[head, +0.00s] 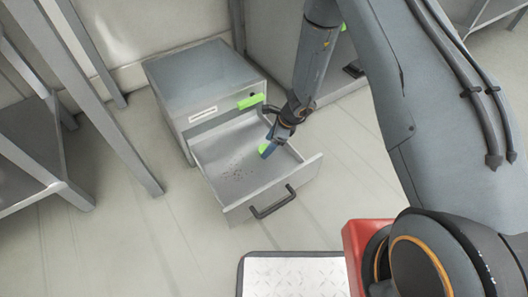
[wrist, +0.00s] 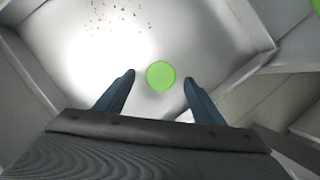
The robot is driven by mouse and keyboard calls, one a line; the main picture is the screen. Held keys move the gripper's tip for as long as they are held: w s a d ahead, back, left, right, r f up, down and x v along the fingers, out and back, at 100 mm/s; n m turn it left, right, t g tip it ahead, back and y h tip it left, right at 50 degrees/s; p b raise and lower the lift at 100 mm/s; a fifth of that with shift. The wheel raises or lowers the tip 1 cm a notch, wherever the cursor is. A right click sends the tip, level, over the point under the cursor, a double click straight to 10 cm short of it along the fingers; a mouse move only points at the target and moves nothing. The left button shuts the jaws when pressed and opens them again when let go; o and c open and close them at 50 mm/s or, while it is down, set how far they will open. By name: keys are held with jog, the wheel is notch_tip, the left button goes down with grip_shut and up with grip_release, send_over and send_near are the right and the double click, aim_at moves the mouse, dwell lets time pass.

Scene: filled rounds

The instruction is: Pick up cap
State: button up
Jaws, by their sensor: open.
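A round, bright green cap (wrist: 161,75) lies in the open drawer. In the wrist view it sits centrally, slightly beyond and between the two blue fingertips, with a gap on each side. In the head view the cap (head: 263,148) is partly hidden by my gripper (head: 268,150), which reaches down into the drawer. My gripper also shows in the wrist view (wrist: 159,79); it is open, with nothing held between its fingers.
The drawer (head: 215,152) is pulled out of a grey cabinet (head: 195,75), its front with a dark handle (head: 273,203). Dark specks (head: 236,170) lie on its floor. A green strip (head: 251,101) is on the cabinet. A metal rack (head: 40,150) stands left.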

jog(key=shift+b+x, duration=0.35)
jog(key=shift+x, duration=0.8)
jog(key=c, duration=1.1)
notch_tip(320, 180, up, 10)
jog(key=p, duration=0.4)
jog(key=shift+r+p, duration=0.2)
jog(key=shift+p, duration=0.1)
jog(key=shift+c, duration=0.2)
